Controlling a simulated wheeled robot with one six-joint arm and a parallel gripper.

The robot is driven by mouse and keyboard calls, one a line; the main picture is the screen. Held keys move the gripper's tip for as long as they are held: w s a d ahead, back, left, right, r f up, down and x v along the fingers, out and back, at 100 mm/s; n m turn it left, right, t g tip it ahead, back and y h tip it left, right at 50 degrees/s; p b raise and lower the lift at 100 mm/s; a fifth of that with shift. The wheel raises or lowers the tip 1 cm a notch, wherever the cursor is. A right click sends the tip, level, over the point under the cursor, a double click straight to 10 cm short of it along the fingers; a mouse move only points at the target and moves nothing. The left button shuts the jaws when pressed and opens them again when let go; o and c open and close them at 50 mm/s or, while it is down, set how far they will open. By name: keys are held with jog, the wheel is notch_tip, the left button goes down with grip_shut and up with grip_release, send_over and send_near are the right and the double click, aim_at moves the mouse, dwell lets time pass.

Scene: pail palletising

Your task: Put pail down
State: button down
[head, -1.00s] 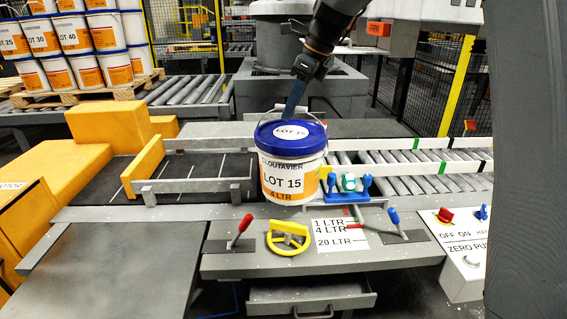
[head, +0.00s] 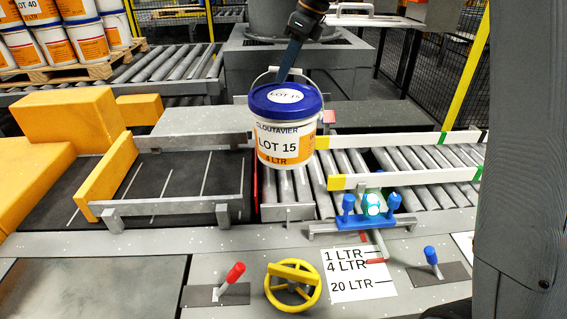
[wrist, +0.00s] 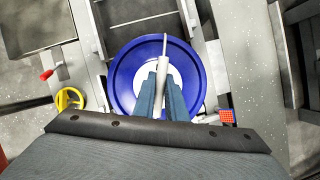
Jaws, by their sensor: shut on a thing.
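The pail (head: 286,130) is white with a blue lid and an orange band, marked LOT 15 and 4 LTR. It hangs upright from its wire handle in my gripper (head: 283,78), in front of the near end of the roller conveyor in the head view. In the wrist view my gripper (wrist: 157,90) is shut on the handle grip above the blue lid (wrist: 125,75). The pail hides part of the conveyor, and the head view does not clearly show how high it hangs.
A dark belt (head: 180,175) with white lines lies left, bounded by a yellow plate (head: 107,180) and grey rail. The roller conveyor (head: 350,165) runs right between white guides. A blue fixture (head: 375,219), red lever (head: 235,273) and yellow handwheel (head: 293,284) are in front. Stacked pails (head: 60,40) stand back left.

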aim_at(285, 105)
jog(key=shift+w, duration=0.25)
jog(key=shift+f+p, duration=1)
jog(key=shift+f, duration=3.9)
jog(key=c, duration=1.8)
grip_release()
jog(key=shift+s+f, duration=0.1)
jog(key=shift+f, duration=0.05)
jog(key=b+v, duration=0.2)
jog(key=v, duration=1)
jog(key=shift+d+b, duration=0.1)
jog(key=shift+b, duration=0.2)
jog(key=shift+s, duration=0.1)
